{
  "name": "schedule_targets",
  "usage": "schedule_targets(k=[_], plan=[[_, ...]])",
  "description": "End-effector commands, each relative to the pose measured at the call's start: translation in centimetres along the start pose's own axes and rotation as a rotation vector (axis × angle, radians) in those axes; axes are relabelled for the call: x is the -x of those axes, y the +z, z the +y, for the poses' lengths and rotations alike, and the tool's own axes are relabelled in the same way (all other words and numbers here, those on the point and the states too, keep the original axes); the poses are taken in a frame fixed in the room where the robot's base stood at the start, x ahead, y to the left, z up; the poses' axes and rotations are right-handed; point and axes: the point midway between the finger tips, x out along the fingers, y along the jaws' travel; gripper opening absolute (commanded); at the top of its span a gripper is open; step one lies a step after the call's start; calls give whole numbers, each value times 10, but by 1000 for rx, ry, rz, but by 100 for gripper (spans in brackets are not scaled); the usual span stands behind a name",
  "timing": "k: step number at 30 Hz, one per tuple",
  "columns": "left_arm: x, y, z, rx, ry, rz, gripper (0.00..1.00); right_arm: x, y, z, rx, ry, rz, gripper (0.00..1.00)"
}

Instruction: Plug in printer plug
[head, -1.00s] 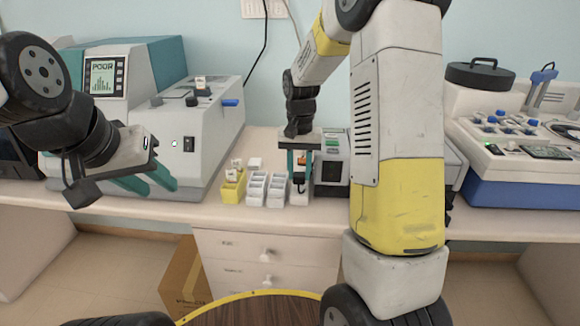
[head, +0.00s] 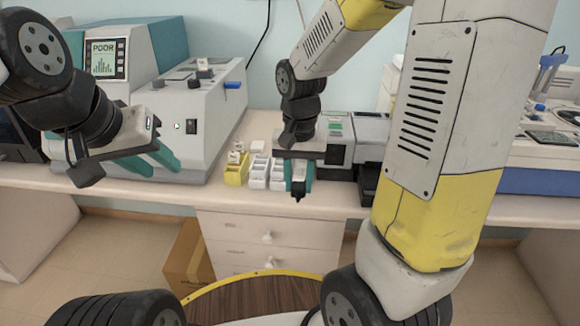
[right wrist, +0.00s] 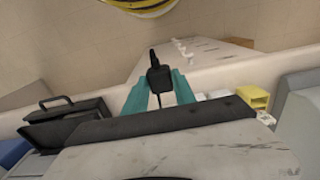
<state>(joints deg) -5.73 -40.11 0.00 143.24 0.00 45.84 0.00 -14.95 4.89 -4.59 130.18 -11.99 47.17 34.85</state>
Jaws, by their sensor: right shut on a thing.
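My right gripper (head: 298,180) is shut on a small black plug (right wrist: 158,78), which points out beyond the teal fingertips in the right wrist view. In the head view the plug is a small dark tip (head: 297,198) below the fingers, above the front part of the bench. My left gripper (head: 152,160) hangs in front of the large grey-and-teal machine, its teal fingers apart and empty. A grey and black device with green labels (head: 336,128), possibly the printer, stands behind the right gripper, partly hidden by my arm. I cannot make out a socket.
White trays (head: 259,171) and a yellow tray (head: 236,174) stand left of the right gripper. The grey-and-teal machine (head: 190,95) fills the bench's left. A black cable (head: 262,40) runs down the wall. Drawers (head: 270,235) are below, and a cardboard box (head: 187,262) is on the floor.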

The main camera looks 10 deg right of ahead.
Motion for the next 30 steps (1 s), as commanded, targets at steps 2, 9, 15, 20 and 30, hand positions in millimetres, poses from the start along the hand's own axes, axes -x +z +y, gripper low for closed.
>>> schedule_targets(k=[2,9,15,20,30], plan=[[0,0,0,0,0,0,36,-1,2,0,1,2,-7,0],[0,0,0,0,0,0,36,3,-26,-3,-3,-2,6,0],[0,0,0,0,0,0,36,12,-100,-4,-5,-5,48,0],[0,0,0,0,0,0,36,17,-138,-1,-1,-4,72,0],[0,0,0,0,0,0,36,19,-154,0,2,-2,84,0]])
